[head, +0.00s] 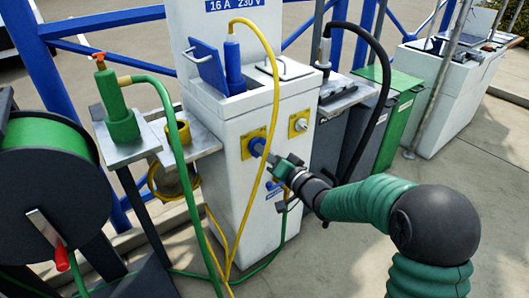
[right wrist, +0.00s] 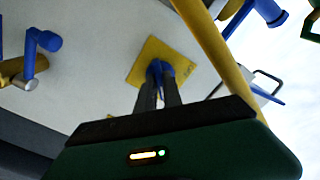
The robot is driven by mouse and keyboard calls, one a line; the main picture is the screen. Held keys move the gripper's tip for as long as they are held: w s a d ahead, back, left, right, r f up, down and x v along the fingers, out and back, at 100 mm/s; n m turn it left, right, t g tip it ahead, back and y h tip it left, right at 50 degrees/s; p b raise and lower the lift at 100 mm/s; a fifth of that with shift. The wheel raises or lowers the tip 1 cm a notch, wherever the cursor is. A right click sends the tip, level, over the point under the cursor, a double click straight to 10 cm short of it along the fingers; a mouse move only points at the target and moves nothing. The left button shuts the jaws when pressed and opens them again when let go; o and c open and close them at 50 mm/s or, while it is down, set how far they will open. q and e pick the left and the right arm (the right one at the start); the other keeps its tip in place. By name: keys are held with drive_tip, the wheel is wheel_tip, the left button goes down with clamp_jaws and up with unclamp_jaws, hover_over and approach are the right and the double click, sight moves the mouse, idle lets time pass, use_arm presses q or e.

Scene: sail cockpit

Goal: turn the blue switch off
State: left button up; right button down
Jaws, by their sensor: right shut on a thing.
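The blue switch (head: 256,147) is a knob on a yellow square plate on the front of the white pedestal (head: 232,185). My right gripper (head: 269,156) reaches it from the right and is shut on it. In the right wrist view the two dark fingers of my right gripper (right wrist: 159,88) close around the blue switch (right wrist: 155,68), in front of its yellow plate (right wrist: 147,53). The fingers hide part of the knob, so its exact turn angle cannot be told. My left gripper is not in view.
A yellow cable (head: 276,90) hangs from a blue plug (head: 233,65) close by my right gripper. A second yellow plate with a grey knob (head: 300,124) is to the right. A blue lever (right wrist: 37,50) sits nearby. A green hose reel (head: 45,150) stands left.

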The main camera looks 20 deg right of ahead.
drive_tip(key=shift+n, duration=0.3)
drive_tip(key=n, duration=0.5)
drive_tip(key=n+b, duration=0.1)
drive_tip(key=n, duration=1.1)
drive_tip(key=shift+f, duration=0.3)
drive_tip(key=shift+n, duration=0.3)
drive_tip(key=c, duration=1.5)
unclamp_jaws()
drive_tip(key=shift+r, duration=0.1)
